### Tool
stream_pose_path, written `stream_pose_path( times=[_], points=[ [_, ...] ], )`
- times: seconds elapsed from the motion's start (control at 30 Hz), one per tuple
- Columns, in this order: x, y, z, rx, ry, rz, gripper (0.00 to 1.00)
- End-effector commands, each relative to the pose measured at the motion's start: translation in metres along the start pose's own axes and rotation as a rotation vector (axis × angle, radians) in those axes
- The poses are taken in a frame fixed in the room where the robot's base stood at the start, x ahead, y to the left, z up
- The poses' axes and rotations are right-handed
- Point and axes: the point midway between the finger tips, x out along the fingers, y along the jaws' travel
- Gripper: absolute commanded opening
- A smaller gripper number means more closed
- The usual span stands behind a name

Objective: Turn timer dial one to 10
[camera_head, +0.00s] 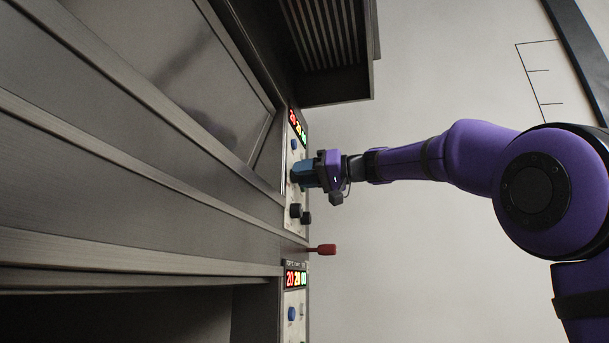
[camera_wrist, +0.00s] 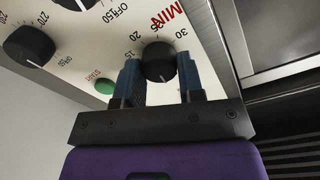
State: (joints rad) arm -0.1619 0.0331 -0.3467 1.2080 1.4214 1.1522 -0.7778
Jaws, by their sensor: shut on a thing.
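Timer dial one is a black round knob (camera_wrist: 159,65) on the cream control panel (camera_wrist: 95,50) of the upper oven, seen in the wrist view. Printed minute numbers such as 15, 30 and 35 and the red word MIN surround it. A small white mark shows on the knob's side towards my gripper. My gripper (camera_head: 303,176) reaches the panel from the right in the head view, its blue fingers on either side of the knob, shut on it. In the head view the gripper hides this dial.
A green START button (camera_wrist: 104,86) and a black temperature knob (camera_wrist: 29,46) lie beside the dial. In the head view a lit display (camera_head: 297,123) and blue button (camera_head: 294,145) are above, a red handle (camera_head: 323,249) below. A slatted vented box (camera_head: 330,35) juts out above.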

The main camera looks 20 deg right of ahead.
Motion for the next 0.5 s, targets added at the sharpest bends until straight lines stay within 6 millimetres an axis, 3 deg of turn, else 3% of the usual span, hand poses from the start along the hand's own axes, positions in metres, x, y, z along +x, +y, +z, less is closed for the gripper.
stream_pose_path(
  times=[0.5],
  points=[
    [-0.0008, 0.0019, -0.0005, 0.475, -0.017, 0.006, 0.12]
  ],
)
